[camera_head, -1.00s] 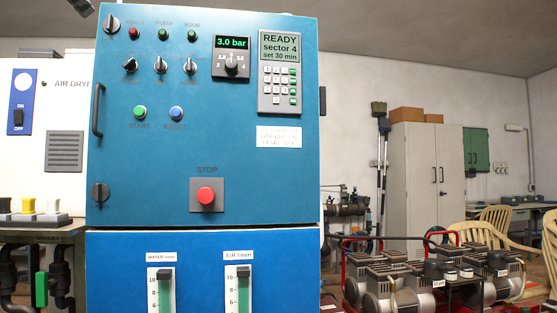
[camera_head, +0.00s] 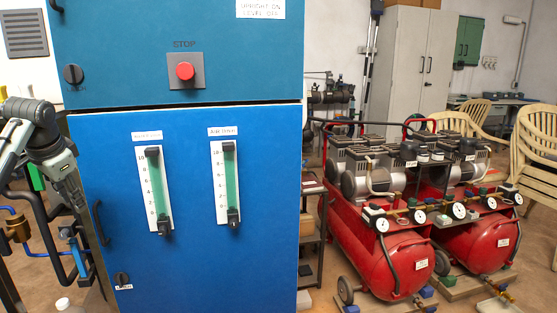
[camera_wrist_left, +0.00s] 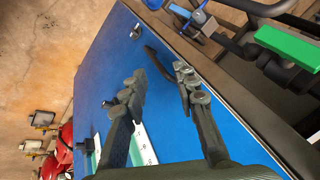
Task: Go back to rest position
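My left gripper (camera_head: 78,200) hangs at the left side of the blue cabinet (camera_head: 190,255) in the head view, pointing down. In the left wrist view its two fingers (camera_wrist_left: 160,85) are spread apart with nothing between the tips. Beyond them is the cabinet's blue front, with a black door handle (camera_wrist_left: 158,63) showing past the gap. The same handle (camera_head: 100,222) shows just below and right of the gripper in the head view. I cannot tell whether a finger touches the cabinet. My right gripper is not in view.
A red STOP button (camera_head: 185,71) and two green flow gauges (camera_head: 156,190) are on the cabinet front. Pipes and a blue valve (camera_head: 76,255) stand close at the left. Red compressors (camera_head: 385,255) stand at the right. A pale cabinet (camera_head: 410,70) is behind.

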